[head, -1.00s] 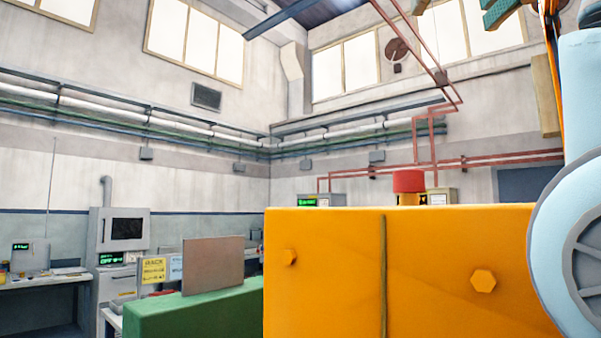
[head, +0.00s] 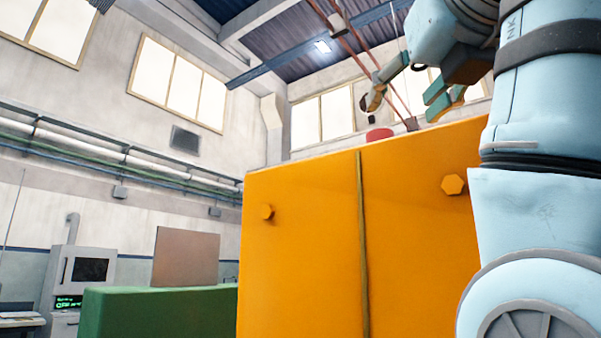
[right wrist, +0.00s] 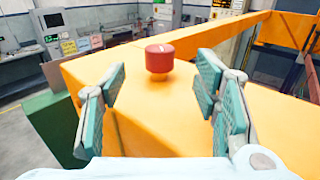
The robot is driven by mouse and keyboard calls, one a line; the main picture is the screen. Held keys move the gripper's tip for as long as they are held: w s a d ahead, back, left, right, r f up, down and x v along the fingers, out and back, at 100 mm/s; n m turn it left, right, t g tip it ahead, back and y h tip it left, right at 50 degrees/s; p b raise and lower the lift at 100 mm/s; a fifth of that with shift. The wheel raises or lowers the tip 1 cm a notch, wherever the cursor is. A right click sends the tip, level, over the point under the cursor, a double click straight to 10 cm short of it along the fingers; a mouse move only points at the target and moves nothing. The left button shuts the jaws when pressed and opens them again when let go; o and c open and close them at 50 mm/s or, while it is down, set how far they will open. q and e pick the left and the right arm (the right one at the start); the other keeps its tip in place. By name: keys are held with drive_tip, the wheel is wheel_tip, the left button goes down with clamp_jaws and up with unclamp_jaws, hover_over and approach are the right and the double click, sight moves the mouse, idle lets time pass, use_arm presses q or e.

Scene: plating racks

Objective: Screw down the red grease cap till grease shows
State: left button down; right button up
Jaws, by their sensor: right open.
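The red grease cap (head: 380,134) shows just above the top edge of the orange housing (head: 300,230) in the head view, its lower part hidden. In the right wrist view the cap (right wrist: 160,58) is a short red cylinder, upright on the orange top (right wrist: 150,125). My right gripper (head: 410,98) is open and empty, above the housing and near the cap. In the right wrist view its teal finger pads lie left and right of the cap, apart from it, with the cap ahead between them. My left gripper is not in view.
Two hex bolt heads (head: 453,184) stick out of the housing's front face. A green block (head: 160,312) with a brown panel (head: 186,257) stands at the left. A grey cabinet (head: 80,270) is behind. An orange beam (right wrist: 215,27) runs beyond the cap.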

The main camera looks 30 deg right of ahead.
sight(379, 134)
drive_tip(key=p+x, duration=0.1)
drive_tip(key=x, duration=0.9)
drive_tip(key=shift+w+d, duration=0.1)
drive_tip(key=shift+w, duration=0.2)
drive_tip(key=shift+s, duration=0.15)
drive_tip(key=c, duration=1.2)
